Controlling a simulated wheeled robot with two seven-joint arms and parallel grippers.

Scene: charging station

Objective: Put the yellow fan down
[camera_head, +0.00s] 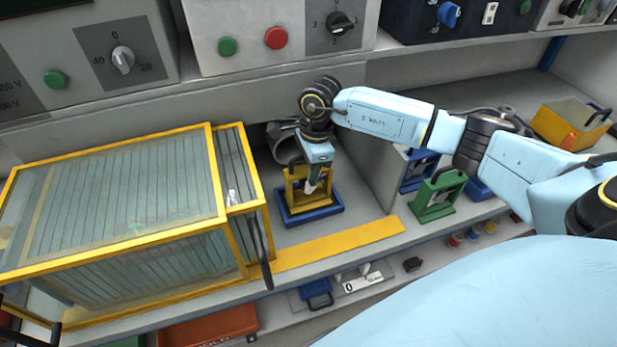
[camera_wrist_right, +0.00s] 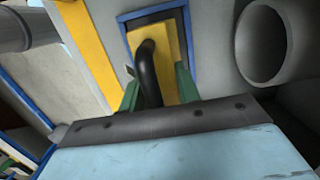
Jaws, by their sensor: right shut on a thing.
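The yellow fan (camera_head: 309,207) is a small yellow block with a black handle. It stands at the blue square frame (camera_head: 315,217) on the shelf, below my right arm. My right gripper (camera_head: 313,180) points down at it and is shut on its black handle. In the right wrist view the black handle (camera_wrist_right: 149,70) passes between the green fingers (camera_wrist_right: 152,92), with the yellow fan (camera_wrist_right: 168,45) inside the outline of the blue frame (camera_wrist_right: 190,65). I cannot tell whether the fan's underside touches the shelf. My left gripper is not in view.
A yellow-framed glass box (camera_head: 120,225) stands close on the left. A grey pipe (camera_head: 280,135) is behind the fan; a wall divides off green (camera_head: 438,197) and blue blocks at right. A yellow strip (camera_head: 340,243) lies in front. A yellow bin (camera_head: 568,122) sits far right.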

